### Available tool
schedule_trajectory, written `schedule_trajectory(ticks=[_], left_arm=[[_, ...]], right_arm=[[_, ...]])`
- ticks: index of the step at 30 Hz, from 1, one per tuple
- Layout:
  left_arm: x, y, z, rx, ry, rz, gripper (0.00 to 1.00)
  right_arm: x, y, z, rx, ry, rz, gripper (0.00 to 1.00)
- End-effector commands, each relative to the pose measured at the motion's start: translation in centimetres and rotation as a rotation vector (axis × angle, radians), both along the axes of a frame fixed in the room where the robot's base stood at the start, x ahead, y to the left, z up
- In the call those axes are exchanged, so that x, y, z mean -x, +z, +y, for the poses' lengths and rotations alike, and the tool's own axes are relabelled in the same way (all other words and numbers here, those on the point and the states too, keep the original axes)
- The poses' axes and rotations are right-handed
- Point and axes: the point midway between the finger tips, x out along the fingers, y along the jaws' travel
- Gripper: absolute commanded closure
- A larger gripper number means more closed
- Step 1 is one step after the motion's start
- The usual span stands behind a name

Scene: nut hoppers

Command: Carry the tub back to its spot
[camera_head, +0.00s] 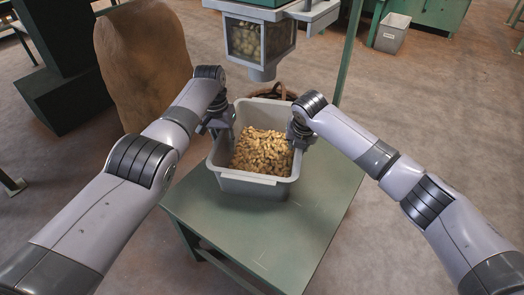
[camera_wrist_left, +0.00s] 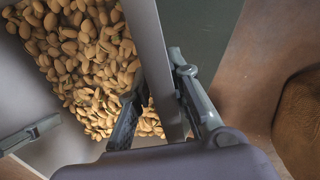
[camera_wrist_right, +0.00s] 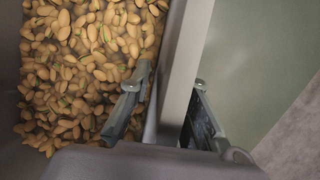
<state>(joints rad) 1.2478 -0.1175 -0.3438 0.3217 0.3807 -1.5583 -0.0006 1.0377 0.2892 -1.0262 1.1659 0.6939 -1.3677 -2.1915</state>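The grey tub (camera_head: 248,184), part filled with tan nuts (camera_head: 262,152), is at the back of the green table, under the hopper. My left gripper (camera_head: 222,122) is at the tub's left wall. In the left wrist view its fingers (camera_wrist_left: 160,98) straddle that wall, one inside over the nuts (camera_wrist_left: 85,60) and one outside. My right gripper (camera_head: 298,138) is at the tub's right wall. In the right wrist view its fingers (camera_wrist_right: 168,98) straddle the wall (camera_wrist_right: 184,60) the same way. Whether the fingers press on the walls is hard to see.
A hopper with a window (camera_head: 246,40) hangs just above and behind the tub. The green table (camera_head: 290,225) is bare in front of the tub. A large brown sack (camera_head: 143,65) stands at the left. A wicker basket (camera_head: 275,92) shows behind the tub. A grey bin (camera_head: 392,33) stands at the back right.

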Motion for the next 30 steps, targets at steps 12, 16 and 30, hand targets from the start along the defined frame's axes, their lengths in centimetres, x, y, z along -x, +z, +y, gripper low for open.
schedule_trajectory(ticks=[12, 16, 30], left_arm=[[0.00, 0.04, -0.05, 0.000, -0.001, 0.000, 1.00], [-0.01, 0.06, -0.07, 0.000, -0.001, 0.000, 1.00], [0.00, 0.08, -0.12, -0.001, -0.002, -0.001, 1.00]], right_arm=[[0.00, 0.04, 0.03, -0.001, 0.000, 0.000, 1.00], [0.00, 0.05, 0.05, -0.001, 0.001, 0.000, 1.00], [0.00, 0.10, 0.11, 0.001, 0.004, -0.001, 1.00]])
